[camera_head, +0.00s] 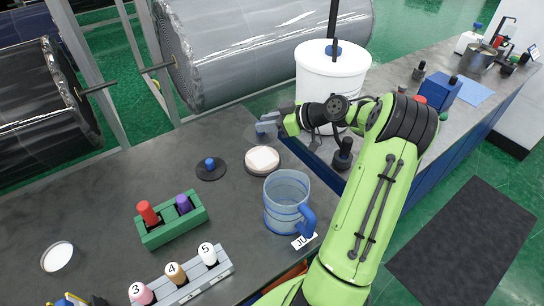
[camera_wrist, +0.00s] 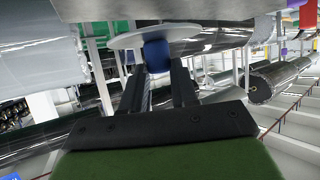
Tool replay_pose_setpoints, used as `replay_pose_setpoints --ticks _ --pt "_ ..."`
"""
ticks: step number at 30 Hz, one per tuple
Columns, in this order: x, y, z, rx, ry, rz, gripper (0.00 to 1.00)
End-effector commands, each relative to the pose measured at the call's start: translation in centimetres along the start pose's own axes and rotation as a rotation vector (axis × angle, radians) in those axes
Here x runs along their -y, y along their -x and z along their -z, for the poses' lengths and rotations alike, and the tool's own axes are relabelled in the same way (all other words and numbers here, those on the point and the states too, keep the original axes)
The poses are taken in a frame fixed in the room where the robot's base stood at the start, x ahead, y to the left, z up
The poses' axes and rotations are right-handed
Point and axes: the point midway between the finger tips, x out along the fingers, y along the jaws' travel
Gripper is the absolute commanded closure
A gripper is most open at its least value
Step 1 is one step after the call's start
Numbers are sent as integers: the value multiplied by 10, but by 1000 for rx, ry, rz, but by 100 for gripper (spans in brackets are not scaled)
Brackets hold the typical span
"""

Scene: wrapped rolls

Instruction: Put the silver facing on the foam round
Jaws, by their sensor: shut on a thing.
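My gripper (camera_head: 270,121) is shut on the blue knob of the silver facing (camera_head: 252,137), a thin grey disc. In the wrist view the fingers (camera_wrist: 158,74) close around the blue knob, and the pale disc of the facing (camera_wrist: 125,41) spreads out beyond it. The foam round (camera_head: 262,158) is a cream disc on a dark round base on the grey table. The facing is just behind the foam round in the head view, apart from it. Its exact height above the table is hard to tell.
A black disc with a blue knob (camera_head: 210,170) lies left of the foam round. A clear jug (camera_head: 286,200) stands close in front of it. A white bucket (camera_head: 330,85) stands behind my gripper. A green holder (camera_head: 172,221) and grey rack (camera_head: 188,283) are at front left.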

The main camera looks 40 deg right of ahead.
Motion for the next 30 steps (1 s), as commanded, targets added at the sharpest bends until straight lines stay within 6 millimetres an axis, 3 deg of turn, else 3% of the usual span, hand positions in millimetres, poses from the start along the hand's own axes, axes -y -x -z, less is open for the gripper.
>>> replay_pose_setpoints --ticks 6,16,27,28,30 --pt "1 -21 -43 -2 -7 1 100" --pt "1 -43 -88 -1 -4 1 100" --pt "0 -45 -93 -1 0 0 100" --pt "0 -45 -92 0 -1 0 69" --pt "0 -45 -92 0 -1 0 58"
